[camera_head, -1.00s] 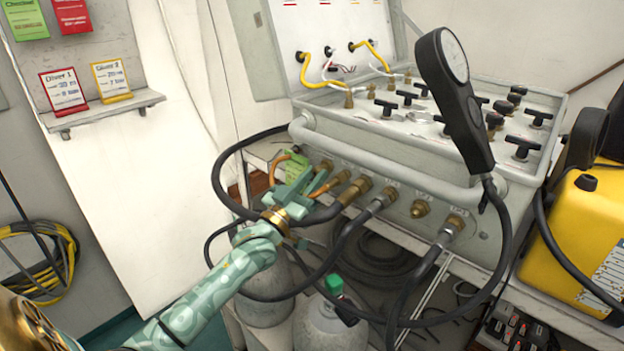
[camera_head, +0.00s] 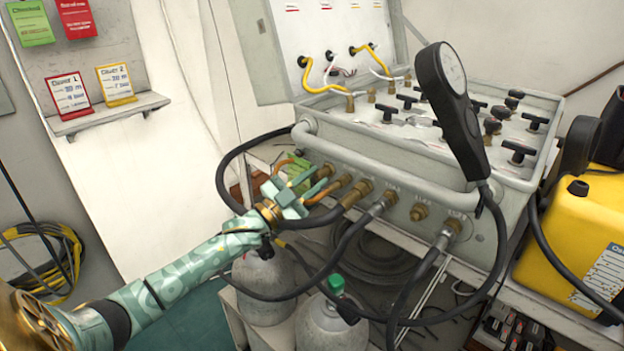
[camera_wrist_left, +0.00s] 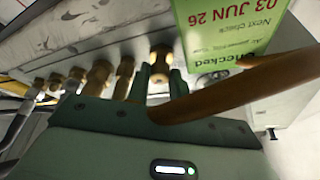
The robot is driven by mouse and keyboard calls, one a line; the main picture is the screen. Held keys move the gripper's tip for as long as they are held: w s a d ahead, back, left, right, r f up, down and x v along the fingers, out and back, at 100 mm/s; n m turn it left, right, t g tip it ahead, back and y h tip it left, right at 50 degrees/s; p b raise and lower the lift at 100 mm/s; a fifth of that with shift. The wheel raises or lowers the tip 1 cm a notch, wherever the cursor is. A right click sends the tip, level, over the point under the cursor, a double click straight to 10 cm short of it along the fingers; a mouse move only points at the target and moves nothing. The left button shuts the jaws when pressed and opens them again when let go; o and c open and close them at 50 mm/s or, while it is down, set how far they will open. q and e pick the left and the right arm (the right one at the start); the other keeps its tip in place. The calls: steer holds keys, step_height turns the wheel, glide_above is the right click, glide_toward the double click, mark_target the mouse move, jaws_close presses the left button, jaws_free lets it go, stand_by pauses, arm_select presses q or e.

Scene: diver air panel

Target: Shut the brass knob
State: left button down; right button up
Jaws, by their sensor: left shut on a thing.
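The brass knob (camera_wrist_left: 160,62) is at the end of the row of brass fittings on the front of the grey air panel (camera_head: 310,140). In the left wrist view it sits between my two green fingertips. My left gripper (camera_head: 304,184) is shut on it. In the head view the fingers and an orange hose partly cover the knob (camera_head: 325,170). The orange hose (camera_wrist_left: 245,85) also crosses close in front of the fingers in the wrist view. My right gripper is not in view.
A green check tag (camera_wrist_left: 230,25) hangs beside the knob. Black hoses (camera_head: 349,240) loop from the fittings in front of the panel. A handheld gauge (camera_head: 455,110) stands up at the panel's front. Grey cylinders (camera_head: 325,325) stand below; a yellow case (camera_head: 570,245) is at the right.

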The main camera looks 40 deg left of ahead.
arm_select(q)
steer(key=m+g+h, duration=0.1)
steer(key=m, duration=0.2)
steer(key=shift+a+r+m+p, duration=0.1)
steer(key=shift+m+p, duration=0.3)
steer(key=shift+m+g+h+p, duration=0.6)
steer(key=shift+m+g, duration=0.3)
steer(key=shift+m, duration=1)
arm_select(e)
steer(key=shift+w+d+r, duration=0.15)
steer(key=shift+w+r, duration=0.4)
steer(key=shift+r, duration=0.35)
arm_select(q)
steer(key=shift+m, duration=0.3)
steer(key=c, duration=1.5)
jaws_free()
